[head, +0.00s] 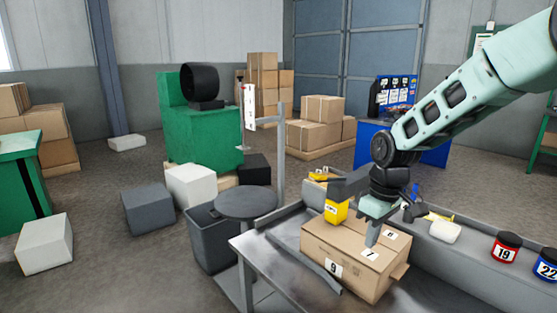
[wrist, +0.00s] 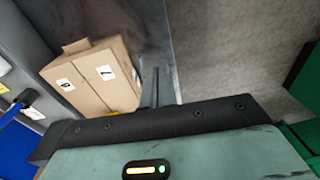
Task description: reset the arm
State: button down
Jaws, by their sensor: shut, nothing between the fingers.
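My gripper (head: 372,240) is shut and empty, pointing down over a cardboard box at the right of the head view. The cardboard box (head: 358,282) sits on a grey metal bench (head: 262,262) and carries white labels reading 7, 8 and 9. The box also shows in the wrist view (wrist: 97,83). I cannot tell whether the fingertips touch the box top. My arm reaches in from the upper right.
A yellow labelled container (head: 337,211) stands behind the box. A red jar marked 19 (head: 505,252) and a blue jar marked 22 (head: 547,266) stand at the right. A round grey stool-like top (head: 246,203) and a dark bin (head: 208,240) are left of the bench.

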jog(key=s+a+r+p, duration=0.1)
jog(key=s+a+r, duration=0.25)
jog(key=s, duration=0.35)
jog(key=s+a+r, duration=0.2)
jog(key=s+a, duration=0.2)
jog(key=s, duration=0.4)
jog(key=s+p, duration=0.1)
jog(key=s, duration=1.4)
jog(key=shift+s+d+r+m, duration=0.2)
jog(key=shift+s+r+m, duration=0.1)
jog(key=shift+s, duration=0.1)
